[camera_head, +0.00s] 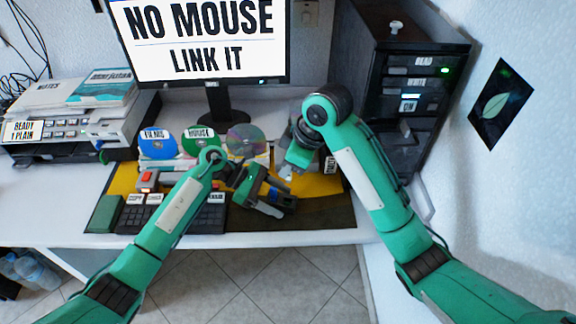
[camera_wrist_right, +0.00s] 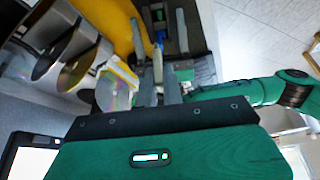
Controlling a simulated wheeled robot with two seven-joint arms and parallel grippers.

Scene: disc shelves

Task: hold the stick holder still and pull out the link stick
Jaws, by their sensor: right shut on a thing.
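My right gripper (camera_wrist_right: 158,88) is shut on a small pale stick (camera_wrist_right: 158,66), which looks like the link stick; it lies between the two fingertips in the right wrist view. In the head view my right gripper (camera_head: 287,172) points down over the right part of the desk mat, and its grip is too small to make out. My left gripper (camera_head: 275,205) is low over the mat, just below and left of it, with its fingers apart. A small blue piece (camera_wrist_right: 160,37) shows beyond the pale stick. I cannot clearly pick out the stick holder.
A keyboard (camera_head: 205,218) lies on the yellow and dark mat (camera_head: 325,212). Discs (camera_head: 203,142) stand in a row behind it. A monitor (camera_head: 205,40) is at the back, a printer (camera_head: 70,125) at left, a black tower (camera_head: 410,80) at right. The desk's front edge is close.

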